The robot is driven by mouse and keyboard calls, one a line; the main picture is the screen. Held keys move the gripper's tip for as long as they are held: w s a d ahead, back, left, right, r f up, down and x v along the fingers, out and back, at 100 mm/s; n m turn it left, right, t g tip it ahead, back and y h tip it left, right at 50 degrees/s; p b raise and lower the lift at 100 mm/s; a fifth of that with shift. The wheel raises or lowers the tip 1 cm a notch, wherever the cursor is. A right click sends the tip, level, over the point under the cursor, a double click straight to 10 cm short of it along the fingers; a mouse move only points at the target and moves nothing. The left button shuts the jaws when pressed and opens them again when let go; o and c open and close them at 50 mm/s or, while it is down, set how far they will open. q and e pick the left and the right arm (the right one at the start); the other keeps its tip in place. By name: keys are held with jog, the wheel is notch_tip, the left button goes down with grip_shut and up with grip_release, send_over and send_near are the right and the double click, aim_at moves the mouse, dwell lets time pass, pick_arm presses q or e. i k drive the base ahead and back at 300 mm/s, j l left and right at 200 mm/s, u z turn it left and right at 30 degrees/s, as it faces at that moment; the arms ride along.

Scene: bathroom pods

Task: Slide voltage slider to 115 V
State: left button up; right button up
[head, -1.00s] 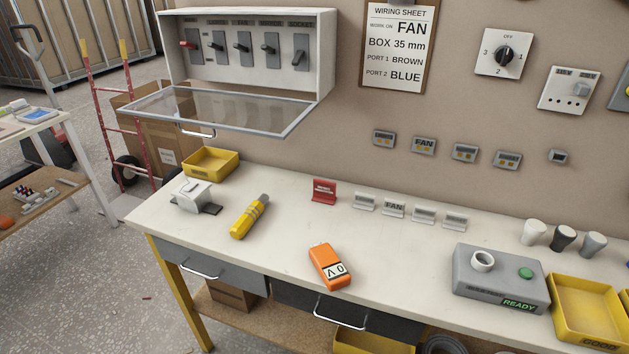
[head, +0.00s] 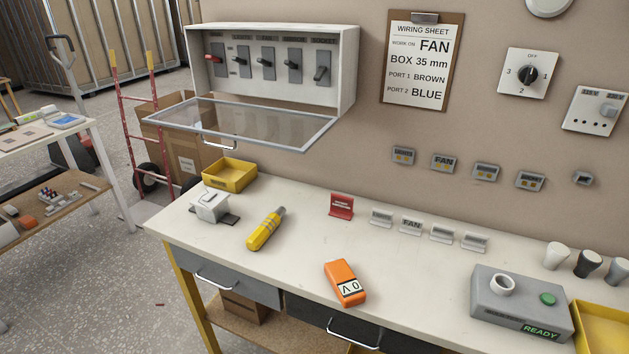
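A white wall plate (head: 597,110) hangs at the right edge of the head view, with two small labels along its top that are too blurred to read surely. A grey knob (head: 608,110) sits on its right side, under the right label, and dark holes show lower on the plate. It looks like the voltage slider, but I cannot confirm this. Neither of my grippers is in view.
A white workbench (head: 300,225) runs below the wall. It bears an orange tester (head: 345,282), a yellow tool (head: 265,230) and a grey box (head: 520,305) reading READY. A breaker cabinet (head: 345,70) with its clear cover (head: 245,122) lowered juts out at left.

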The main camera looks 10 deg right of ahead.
aim_at(607, 110)
jog(key=z, duration=1.65)
